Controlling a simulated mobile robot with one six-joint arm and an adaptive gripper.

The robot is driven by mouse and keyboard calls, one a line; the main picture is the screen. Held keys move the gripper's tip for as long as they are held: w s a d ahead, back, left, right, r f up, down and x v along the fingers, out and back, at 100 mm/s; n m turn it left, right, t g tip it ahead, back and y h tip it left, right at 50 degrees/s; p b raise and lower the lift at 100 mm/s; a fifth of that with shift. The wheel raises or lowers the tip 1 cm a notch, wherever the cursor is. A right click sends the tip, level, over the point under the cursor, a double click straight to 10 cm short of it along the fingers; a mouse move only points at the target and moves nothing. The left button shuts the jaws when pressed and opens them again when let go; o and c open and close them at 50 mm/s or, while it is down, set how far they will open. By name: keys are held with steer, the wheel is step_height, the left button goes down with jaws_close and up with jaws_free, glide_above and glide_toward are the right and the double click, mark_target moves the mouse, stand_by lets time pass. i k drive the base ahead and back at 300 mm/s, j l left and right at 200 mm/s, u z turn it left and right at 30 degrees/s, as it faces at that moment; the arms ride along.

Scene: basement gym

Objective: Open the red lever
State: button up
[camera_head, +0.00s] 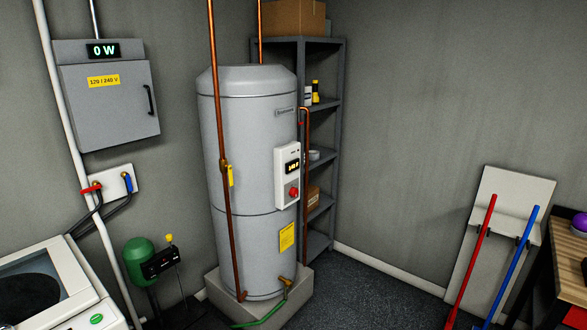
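A small red lever handle (91,189) sits on a white wall plate (118,181) at the left, above the white machine. It lies about level, pointing left. Beside it on the same plate is a blue lever handle (127,181), which stands upright. Dark hoses run down from both. My gripper is not in view.
A grey water heater (255,120) with copper pipes and a yellow lever handle (229,176) stands in the middle. A white washing machine (75,290) is at lower left. Long red (474,258) and blue (513,265) bars lean at right. Floor between is clear.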

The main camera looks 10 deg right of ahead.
mark_target(97, 186)
steer(key=i+j+u, duration=0.15)
steer(key=u, duration=0.3)
steer(key=i+u, duration=0.65)
steer(key=u, duration=0.2)
steer(key=i+l, duration=0.15)
steer(key=i, duration=0.3)
steer(key=i+l+u, duration=0.15)
steer(key=i, duration=0.35)
steer(key=i+l, duration=0.15)
steer(key=i, duration=0.3)
steer(key=j+z, duration=0.15)
steer(key=z, duration=0.65)
steer(key=i+j, duration=0.05)
